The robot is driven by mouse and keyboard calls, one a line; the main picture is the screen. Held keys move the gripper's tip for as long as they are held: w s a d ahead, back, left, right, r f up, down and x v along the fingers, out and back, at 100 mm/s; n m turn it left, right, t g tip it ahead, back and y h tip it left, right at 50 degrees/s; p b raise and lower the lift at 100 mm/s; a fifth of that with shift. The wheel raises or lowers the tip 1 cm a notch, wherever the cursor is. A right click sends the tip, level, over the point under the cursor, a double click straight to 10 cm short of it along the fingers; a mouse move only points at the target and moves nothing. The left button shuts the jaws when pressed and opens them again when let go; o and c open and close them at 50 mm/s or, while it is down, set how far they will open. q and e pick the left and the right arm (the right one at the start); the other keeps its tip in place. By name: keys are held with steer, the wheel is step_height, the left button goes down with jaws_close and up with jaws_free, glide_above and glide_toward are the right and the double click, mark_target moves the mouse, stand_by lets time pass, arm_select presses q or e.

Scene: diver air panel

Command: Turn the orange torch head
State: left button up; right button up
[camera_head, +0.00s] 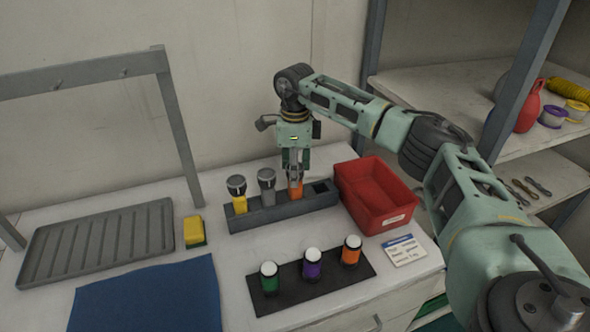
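The orange torch (296,190) stands upright at the right part of a dark grey rack (266,216) on the white counter. Its head is mostly hidden by my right gripper (295,176), which points straight down over it. The fingers are at the head, one on each side; whether they press on it is too small to tell. Next to it in the rack stand a grey torch (267,181) and a yellow torch (238,194) with a grey head. My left gripper is not in view.
A red bin (372,216) is close to the rack's right end. A dark mat (330,283) in front holds green (269,276), purple (312,265) and orange (351,252) white-topped cylinders. A sponge (194,231), grey drying tray (104,245) and blue cloth (151,296) lie left.

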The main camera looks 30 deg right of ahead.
step_height(320, 180, up, 12)
stand_by(0.4)
